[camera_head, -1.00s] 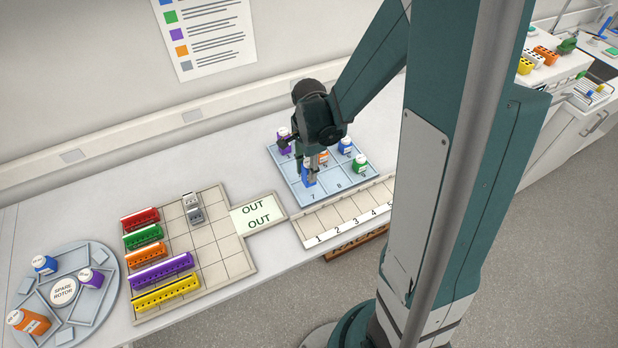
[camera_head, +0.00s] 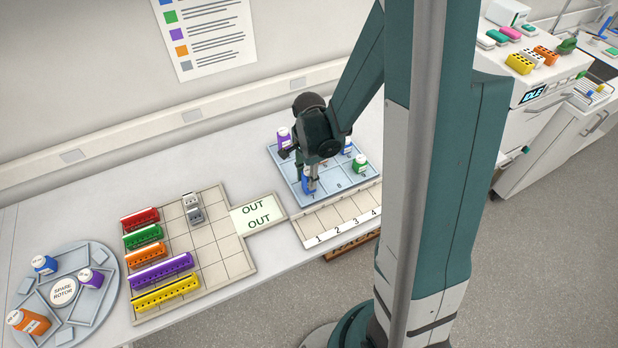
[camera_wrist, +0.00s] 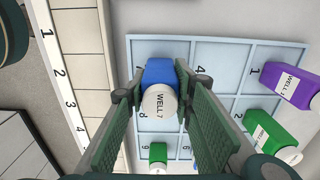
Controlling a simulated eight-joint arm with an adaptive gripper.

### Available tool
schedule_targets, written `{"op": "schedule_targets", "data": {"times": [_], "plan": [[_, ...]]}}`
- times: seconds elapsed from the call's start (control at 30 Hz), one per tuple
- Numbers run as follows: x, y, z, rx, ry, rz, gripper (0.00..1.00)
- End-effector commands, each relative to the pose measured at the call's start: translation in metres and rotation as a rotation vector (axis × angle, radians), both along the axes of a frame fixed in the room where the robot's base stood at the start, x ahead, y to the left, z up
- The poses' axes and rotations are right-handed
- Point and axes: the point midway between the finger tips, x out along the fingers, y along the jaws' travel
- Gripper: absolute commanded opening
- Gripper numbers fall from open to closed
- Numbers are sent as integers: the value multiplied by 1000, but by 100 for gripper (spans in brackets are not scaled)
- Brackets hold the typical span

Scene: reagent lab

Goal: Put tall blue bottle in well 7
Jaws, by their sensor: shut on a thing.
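The tall blue bottle (camera_head: 308,183) is held by my gripper (camera_head: 309,175), which is shut on it, over well 7 at the front left of the numbered tray (camera_head: 327,202). In the wrist view, the blue bottle (camera_wrist: 158,72) shows between the two green fingers, with its white cap marked WELL 7. The bottle looks nearly upright and low at the well. I cannot tell whether its base rests on the tray floor. The bottle covers most of well 7 in the wrist view.
A purple bottle (camera_wrist: 288,84) stands in well 1, with a green one (camera_wrist: 270,130) beside it. A short green bottle (camera_head: 360,164) is in well 9, with a blue bottle nearby. The numbered rack strip (camera_head: 335,217) lies in front. Coloured racks (camera_head: 160,270) and a spare rotor (camera_head: 64,291) are left.

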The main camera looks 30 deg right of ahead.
Motion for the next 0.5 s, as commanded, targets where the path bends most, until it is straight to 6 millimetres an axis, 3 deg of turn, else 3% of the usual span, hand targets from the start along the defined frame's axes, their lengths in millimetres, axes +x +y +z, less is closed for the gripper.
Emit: {"op": "schedule_targets", "data": {"times": [0.13,0.17,0.27,0.5], "plan": [[0,0,-4,0,0,0,13],[0,0,-3,0,0,0,28],[0,0,-3,0,0,0,40],[0,0,-3,0,0,0,40]]}}
